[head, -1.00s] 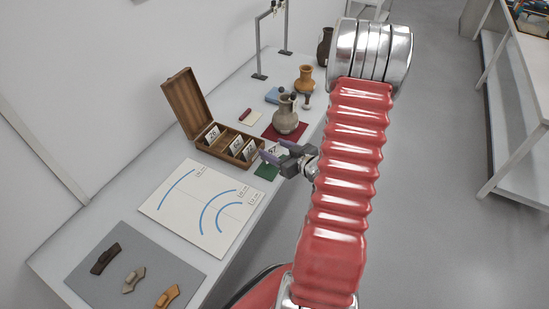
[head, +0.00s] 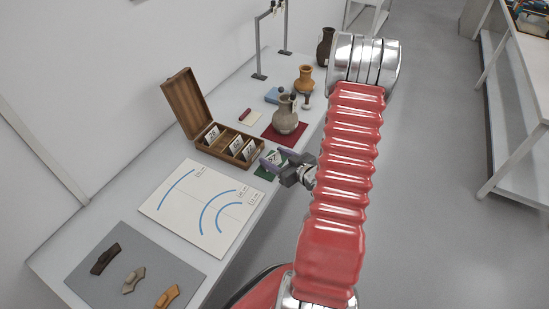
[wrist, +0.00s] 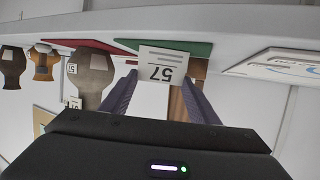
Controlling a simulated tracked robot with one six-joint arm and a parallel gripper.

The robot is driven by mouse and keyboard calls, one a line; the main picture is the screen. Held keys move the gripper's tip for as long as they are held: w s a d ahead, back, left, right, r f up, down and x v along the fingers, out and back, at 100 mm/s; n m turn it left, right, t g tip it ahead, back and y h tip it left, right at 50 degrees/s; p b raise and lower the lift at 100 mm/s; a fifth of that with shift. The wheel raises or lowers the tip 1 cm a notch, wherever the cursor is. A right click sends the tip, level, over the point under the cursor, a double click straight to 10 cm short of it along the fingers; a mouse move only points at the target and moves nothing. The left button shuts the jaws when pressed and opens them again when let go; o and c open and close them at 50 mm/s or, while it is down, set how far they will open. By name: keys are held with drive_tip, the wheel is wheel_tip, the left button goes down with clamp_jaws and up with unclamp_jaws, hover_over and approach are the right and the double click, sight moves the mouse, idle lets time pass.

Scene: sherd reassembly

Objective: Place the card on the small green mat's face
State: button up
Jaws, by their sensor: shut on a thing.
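A white card marked 57 (wrist: 162,66) is held between the fingertips of my gripper (wrist: 160,88) in the wrist view. In the head view the card (head: 272,157) shows at the tips of my gripper (head: 276,164), over the small green mat (head: 262,174). The mat also shows in the wrist view (wrist: 198,48), partly hidden behind the card. My gripper is shut on the card. I cannot tell whether the card touches the mat.
An open wooden box (head: 221,144) with several numbered cards stands just left of the mat. A grey-brown jug (head: 285,117) stands on a dark red mat (head: 272,136) behind it. A white sheet with blue arcs (head: 182,207) lies in front.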

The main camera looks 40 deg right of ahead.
drive_tip(key=o, duration=1)
drive_tip(key=v, duration=1.2)
idle(0.4)
